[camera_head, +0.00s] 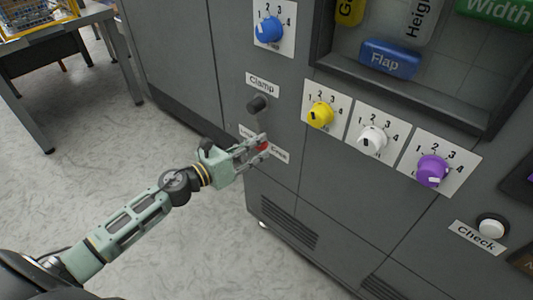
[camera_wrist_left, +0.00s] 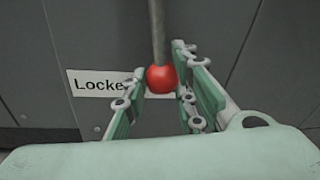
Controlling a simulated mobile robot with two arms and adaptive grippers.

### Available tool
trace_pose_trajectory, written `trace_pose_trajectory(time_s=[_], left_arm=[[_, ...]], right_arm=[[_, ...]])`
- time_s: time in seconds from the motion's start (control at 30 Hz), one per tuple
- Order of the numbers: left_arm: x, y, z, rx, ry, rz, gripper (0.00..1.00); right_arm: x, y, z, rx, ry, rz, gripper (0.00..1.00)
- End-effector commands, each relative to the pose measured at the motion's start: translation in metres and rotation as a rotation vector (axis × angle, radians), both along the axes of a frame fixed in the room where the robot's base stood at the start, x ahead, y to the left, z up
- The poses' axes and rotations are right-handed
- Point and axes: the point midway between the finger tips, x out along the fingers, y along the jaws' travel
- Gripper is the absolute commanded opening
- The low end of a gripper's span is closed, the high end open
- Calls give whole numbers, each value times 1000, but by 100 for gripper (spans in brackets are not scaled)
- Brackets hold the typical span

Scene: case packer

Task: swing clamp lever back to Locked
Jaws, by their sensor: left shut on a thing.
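The clamp lever has a red ball knob (camera_wrist_left: 161,78) at the lower end of a grey rod (camera_wrist_left: 157,30) in the left wrist view. In the head view the red knob (camera_head: 263,146) shows between my fingers, below the dark clamp pivot (camera_head: 257,104) under the "Clamp" label (camera_head: 262,84). My left gripper (camera_head: 260,147) is shut on the red knob, with a finger on each side of it in the wrist view. The "Locked" label (camera_wrist_left: 95,83) is just left of and behind the knob, partly hidden by a finger. My right gripper is not in view.
The grey cabinet front carries a blue dial (camera_head: 269,30), a yellow dial (camera_head: 320,115), a white dial (camera_head: 372,139) and a purple dial (camera_head: 432,170). A white check button (camera_head: 491,228) is at lower right. A table (camera_head: 62,20) stands at upper left, with open floor between.

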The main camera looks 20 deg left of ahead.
Motion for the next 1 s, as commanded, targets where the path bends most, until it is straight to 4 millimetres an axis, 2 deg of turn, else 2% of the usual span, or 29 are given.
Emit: trace_pose_trajectory(time_s=[0.2, 0.4, 0.7, 1.0], left_arm=[[9, 23, -1, 199, -75, 0, 0], [16, 42, 3, 376, -138, -1, 0], [24, 66, 14, 604, -222, 0, 0], [29, 78, 22, 740, -272, 0, 0]], right_arm=[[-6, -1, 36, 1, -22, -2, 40], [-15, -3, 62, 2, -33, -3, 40], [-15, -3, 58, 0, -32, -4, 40], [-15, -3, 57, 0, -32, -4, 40]])
